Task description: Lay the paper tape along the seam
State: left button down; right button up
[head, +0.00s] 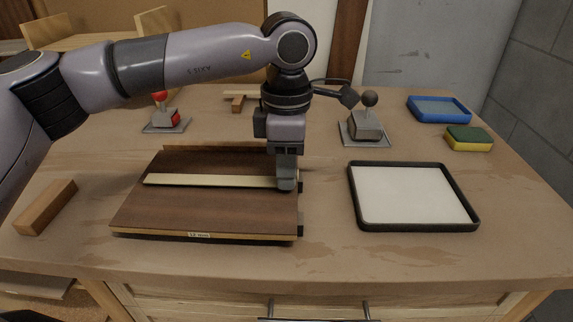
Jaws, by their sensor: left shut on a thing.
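The paper tape (210,180) is a pale cream strip lying across the dark brown veneer panel (200,212) from left to right. Its right end is at my left gripper (286,186), which points down over the panel's right edge and is shut on the tape. The fingers hide that end of the tape. The seam is not visible; it may lie under the tape. Whether the strip touches the panel along its whole length I cannot tell. My right gripper is not in view.
A black-rimmed white tray (473,226) lies to the right. A grey-knobbed device (368,126) and a red-knobbed device (163,117) stand behind. A blue tray (412,106) and a green-yellow sponge (469,138) are at the back right. A wood block (47,207) lies left.

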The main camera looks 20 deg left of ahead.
pick_arm(q)
jog(key=shift+f+b, duration=0.4)
jog(key=shift+f, duration=0.05)
jog(key=c, duration=0.9)
grip_release()
jog(key=shift+r, duration=0.1)
jog(key=shift+r+p, duration=0.55)
jog(key=shift+r, duration=0.1)
notch_tip(320, 180, up, 12)
jog(key=shift+f, duration=0.25)
